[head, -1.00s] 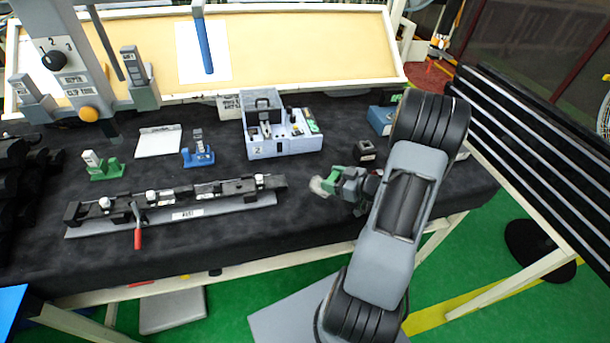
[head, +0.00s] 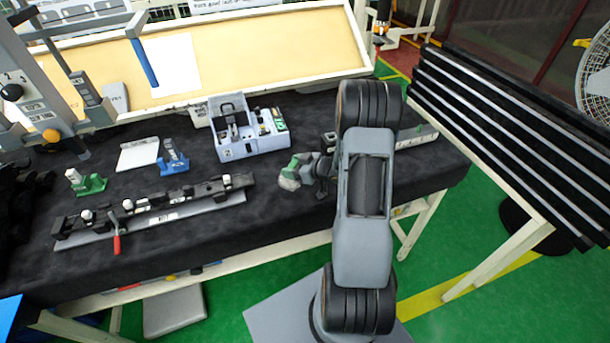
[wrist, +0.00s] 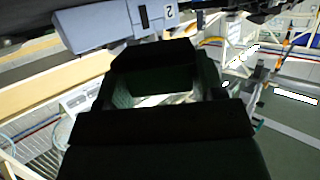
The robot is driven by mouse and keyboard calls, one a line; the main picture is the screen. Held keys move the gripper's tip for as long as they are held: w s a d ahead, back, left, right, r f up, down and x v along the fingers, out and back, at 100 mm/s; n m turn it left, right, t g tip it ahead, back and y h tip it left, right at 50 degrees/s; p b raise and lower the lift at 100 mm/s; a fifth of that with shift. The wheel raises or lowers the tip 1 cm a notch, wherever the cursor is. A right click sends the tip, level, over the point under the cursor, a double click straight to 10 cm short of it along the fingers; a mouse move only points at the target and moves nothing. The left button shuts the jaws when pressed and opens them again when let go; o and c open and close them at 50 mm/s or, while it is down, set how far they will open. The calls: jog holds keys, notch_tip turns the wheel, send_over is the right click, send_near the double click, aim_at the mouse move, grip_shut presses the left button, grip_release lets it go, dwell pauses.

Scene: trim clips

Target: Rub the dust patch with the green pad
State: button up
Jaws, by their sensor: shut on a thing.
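The green pad (head: 294,166) is held at the tip of my gripper (head: 312,170), over the dark tabletop to the right of the grey box. My gripper is shut on it. A small pale, greyish patch (head: 288,183), which looks like the dust patch, shows just below and left of the pad. I cannot tell whether pad and patch touch. In the wrist view the dark gripper jaws (wrist: 155,88) fill the middle and hide the patch; the pad is not clear there.
A grey box marked 2 (head: 240,148) stands left of my gripper. A long clamp rail (head: 150,212), a blue holder (head: 173,160) and a green holder (head: 87,184) are further left. Black slatted rails (head: 500,130) stand at the right. Bare black cloth lies in front of the pad.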

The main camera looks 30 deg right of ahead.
jog(key=shift+w+d+x, duration=0.1)
jog(key=shift+x, duration=0.65)
jog(key=shift+w+d+x, duration=0.1)
jog(key=shift+d+x, duration=0.05)
jog(key=shift+x, duration=0.6)
jog(key=shift+w+a, duration=0.15)
jog(key=shift+w, duration=0.85)
jog(key=shift+r+p, duration=0.15)
jog(key=shift+p, duration=0.15)
